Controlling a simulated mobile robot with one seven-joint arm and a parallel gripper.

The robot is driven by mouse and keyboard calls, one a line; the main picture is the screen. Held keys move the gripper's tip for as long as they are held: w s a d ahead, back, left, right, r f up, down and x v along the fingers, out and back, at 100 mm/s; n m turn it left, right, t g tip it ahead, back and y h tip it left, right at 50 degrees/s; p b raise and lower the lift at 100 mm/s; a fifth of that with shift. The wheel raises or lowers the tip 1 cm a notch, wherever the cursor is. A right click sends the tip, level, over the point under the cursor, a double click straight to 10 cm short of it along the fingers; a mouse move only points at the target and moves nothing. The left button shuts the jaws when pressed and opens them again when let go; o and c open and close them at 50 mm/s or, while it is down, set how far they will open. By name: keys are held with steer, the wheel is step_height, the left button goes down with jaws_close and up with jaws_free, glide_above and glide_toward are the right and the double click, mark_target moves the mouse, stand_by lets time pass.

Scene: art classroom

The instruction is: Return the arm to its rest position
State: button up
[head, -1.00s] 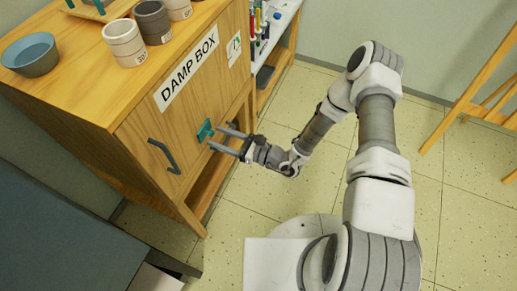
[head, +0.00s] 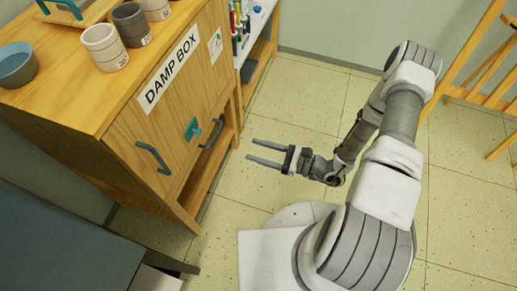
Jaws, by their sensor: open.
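My gripper (head: 266,152) is open and empty, with its two grey fingers pointing left toward the wooden damp box cabinet (head: 150,127). It is in the air over the tiled floor, with a clear gap between its fingertips and the cabinet front. My arm bends up and back to the right of the cabinet. The cabinet doors look shut. Two dark handles (head: 153,158) and a teal latch (head: 193,129) are on the front.
A blue-grey bowl (head: 17,65) and several grey cups (head: 106,47) stand on the cabinet top. A dark box-like surface (head: 60,245) is at the lower left. A wooden easel (head: 475,75) stands at the right. Tiled floor (head: 300,95) lies open between.

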stand_by(0.4)
steer(key=s+d+r+n+h+p, duration=0.3)
steer(key=r+n+h, duration=0.2)
steer(key=r, duration=1)
steer(key=s+d+r+n+h+p, duration=0.3)
steer(key=r+n+h, duration=0.3)
steer(key=r+n, duration=0.4)
steer(key=s+d+r+n+g+h+p, duration=0.1)
steer(key=s+d+r+n+h+p, duration=0.3)
steer(key=r, duration=1.8)
steer(key=d+n+h, duration=0.1)
steer(key=n, duration=0.2)
steer(key=shift+d+h, duration=0.15)
steer(key=shift+h, duration=0.15)
